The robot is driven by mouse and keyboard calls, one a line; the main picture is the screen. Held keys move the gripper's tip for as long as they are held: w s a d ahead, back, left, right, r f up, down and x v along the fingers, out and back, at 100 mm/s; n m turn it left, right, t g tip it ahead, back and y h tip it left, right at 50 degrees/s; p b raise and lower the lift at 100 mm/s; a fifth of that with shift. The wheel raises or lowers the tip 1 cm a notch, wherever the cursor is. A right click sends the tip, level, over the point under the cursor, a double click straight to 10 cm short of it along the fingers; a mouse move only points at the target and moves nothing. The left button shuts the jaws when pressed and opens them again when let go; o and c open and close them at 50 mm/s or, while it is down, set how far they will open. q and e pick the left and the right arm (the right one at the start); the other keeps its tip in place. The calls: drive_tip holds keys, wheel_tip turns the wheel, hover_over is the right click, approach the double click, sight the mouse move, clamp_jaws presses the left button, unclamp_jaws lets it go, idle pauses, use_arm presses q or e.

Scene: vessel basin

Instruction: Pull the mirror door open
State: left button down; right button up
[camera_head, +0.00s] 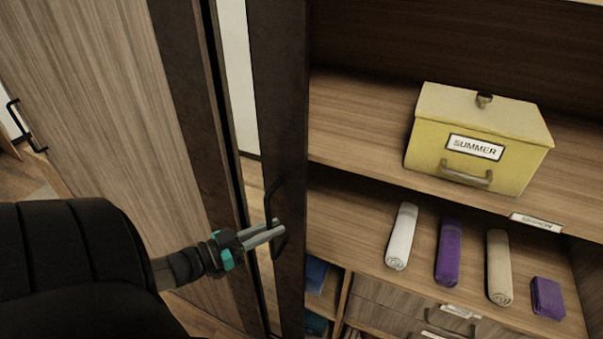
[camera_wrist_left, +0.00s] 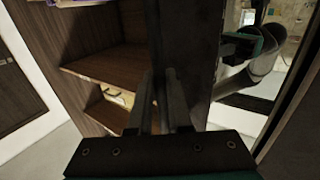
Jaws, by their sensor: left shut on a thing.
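The mirror door shows in the head view as a dark frame (camera_head: 281,95) with a narrow bright glass strip, seen at a steep angle. It stands out from the cabinet, whose shelves are visible to its right. A dark bar handle (camera_head: 276,190) is on the frame. My left gripper (camera_head: 282,231) is shut on the handle's lower part. In the left wrist view, my two fingers (camera_wrist_left: 160,105) stand close together against the dark frame (camera_wrist_left: 186,50), with the mirror glass (camera_wrist_left: 285,50) at right reflecting my arm. The grip itself is partly hidden. My right gripper is out of view.
A yellow box (camera_head: 430,155) labelled SUMMER stands on the upper shelf. Rolled white (camera_head: 402,237), purple (camera_head: 449,252) and beige (camera_head: 499,268) cloths and a small purple item (camera_head: 547,298) lie below. A wooden door panel (camera_head: 90,100) stands at left, close to the mirror door.

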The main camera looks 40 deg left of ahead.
use_arm(q)
drive_tip(key=shift+s+a, duration=0.3)
drive_tip(key=shift+a, duration=0.55)
drive_tip(key=shift+s+a, duration=0.25)
drive_tip(key=shift+a, duration=0.55)
drive_tip(key=c, duration=0.8)
unclamp_jaws()
drive_tip(key=shift+a, duration=0.1)
drive_tip(key=shift+c, duration=0.2)
drive_tip(key=b+v, duration=0.1)
drive_tip(key=v, duration=1.4)
drive_tip(key=shift+s, duration=0.1)
